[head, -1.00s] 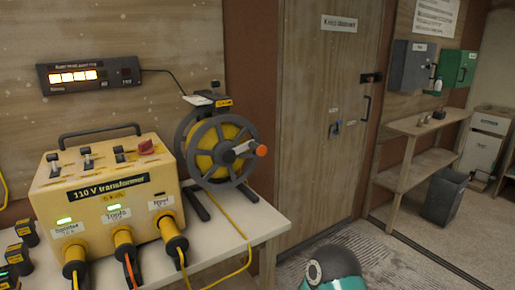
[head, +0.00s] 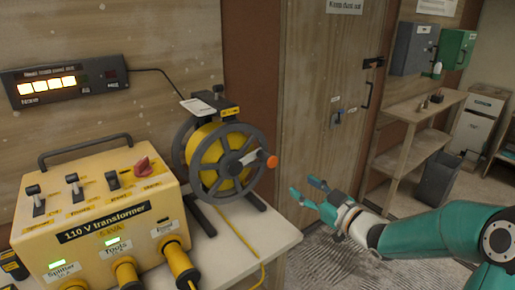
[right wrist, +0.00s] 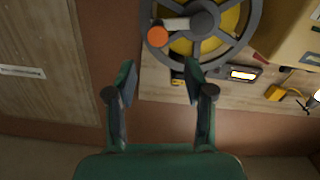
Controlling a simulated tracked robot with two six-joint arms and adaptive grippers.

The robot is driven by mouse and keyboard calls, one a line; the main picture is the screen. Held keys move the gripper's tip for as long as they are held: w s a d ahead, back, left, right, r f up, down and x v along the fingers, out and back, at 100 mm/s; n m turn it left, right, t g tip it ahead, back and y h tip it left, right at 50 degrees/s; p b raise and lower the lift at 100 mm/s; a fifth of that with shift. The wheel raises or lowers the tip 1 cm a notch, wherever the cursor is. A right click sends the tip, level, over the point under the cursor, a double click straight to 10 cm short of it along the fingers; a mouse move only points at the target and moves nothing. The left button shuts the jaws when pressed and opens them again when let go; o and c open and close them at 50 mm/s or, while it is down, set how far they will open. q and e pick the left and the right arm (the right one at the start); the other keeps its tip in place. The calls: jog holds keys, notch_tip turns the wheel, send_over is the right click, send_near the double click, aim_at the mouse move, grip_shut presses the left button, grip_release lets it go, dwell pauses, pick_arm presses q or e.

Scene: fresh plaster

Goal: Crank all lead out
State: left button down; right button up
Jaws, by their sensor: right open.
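The cable reel (head: 222,152) stands on the bench, a grey wheel frame with yellow lead wound on its drum. Its crank (head: 256,159) ends in an orange knob (head: 272,161) that points right. Yellow lead (head: 237,232) runs from the reel down over the bench front. My right gripper (head: 310,190) is open and empty, to the right of the reel and apart from the knob. In the right wrist view the reel (right wrist: 203,28) and the orange knob (right wrist: 158,36) show beyond the open fingers (right wrist: 157,85). My left gripper is not in view.
The yellow 110 V transformer (head: 108,215) with plugged-in leads stands left of the reel on the bench (head: 283,218). A lit display (head: 50,86) hangs on the wall. A wooden door (head: 325,75), a side shelf (head: 417,108) and a grey bin (head: 438,178) are at right.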

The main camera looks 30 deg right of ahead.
aim_at(267, 158)
jog(key=w+p, duration=0.1)
jog(key=w, duration=0.4)
jog(key=w+p, duration=0.2)
jog(key=w, duration=0.4)
jog(key=w+a+r+p, duration=0.1)
jog(key=w, duration=0.4)
jog(key=shift+w+p, duration=0.35)
jog(key=shift+p, duration=0.05)
grip_shut()
